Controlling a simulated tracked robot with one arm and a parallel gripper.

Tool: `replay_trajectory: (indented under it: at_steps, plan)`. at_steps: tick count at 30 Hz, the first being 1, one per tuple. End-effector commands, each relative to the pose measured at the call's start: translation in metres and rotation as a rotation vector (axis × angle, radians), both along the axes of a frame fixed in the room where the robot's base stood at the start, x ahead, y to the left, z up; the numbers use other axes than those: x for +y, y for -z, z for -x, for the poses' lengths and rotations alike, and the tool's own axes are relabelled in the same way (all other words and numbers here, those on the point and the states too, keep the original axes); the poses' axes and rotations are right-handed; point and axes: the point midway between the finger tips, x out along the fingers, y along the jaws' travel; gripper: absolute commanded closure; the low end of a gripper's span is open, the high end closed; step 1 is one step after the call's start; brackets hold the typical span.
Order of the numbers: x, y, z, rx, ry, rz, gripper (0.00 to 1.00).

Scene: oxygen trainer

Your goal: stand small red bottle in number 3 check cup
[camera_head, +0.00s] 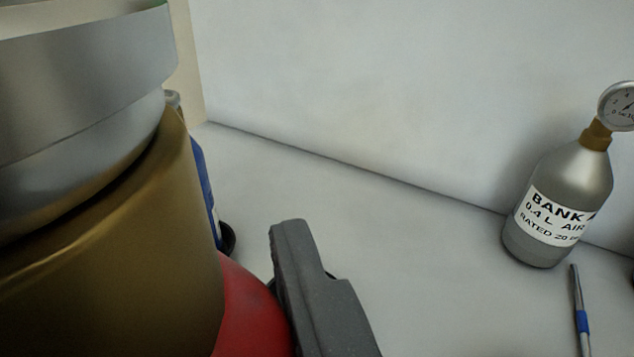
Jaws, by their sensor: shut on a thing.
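The small red bottle (252,310) is very close at the lower left. Its red body shows only in part below a large brass collar (110,270) and a silver top (80,90), which fill the left side. My gripper (305,280) is shut on the red bottle. One dark grey finger shows against the bottle's right side; the other finger is hidden. The bottle's base is out of view. No number 3 check cup can be made out in this view.
A grey bottle (530,255) labelled "BANK A 0.4 L AIR" stands at the right, with a gauge (617,105) on top. A pen-like stick (577,300) with a blue band lies before it. A blue object (204,185) is partly hidden behind the collar. The middle surface (400,250) is clear.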

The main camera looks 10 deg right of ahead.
Motion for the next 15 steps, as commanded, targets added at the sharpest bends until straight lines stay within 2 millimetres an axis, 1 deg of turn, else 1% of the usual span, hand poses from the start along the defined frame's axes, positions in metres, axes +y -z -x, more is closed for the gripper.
replay_trajectory:
  at_steps: [1,7,10,15]
  plan:
    - [0.000,-0.003,-0.004,0.002,-0.003,0.000,1.00]
    - [-0.001,-0.002,-0.019,0.000,-0.008,0.003,1.00]
    - [-0.006,0.003,-0.033,0.000,-0.007,0.001,1.00]
    - [-0.012,0.004,-0.059,-0.003,-0.008,0.003,1.00]
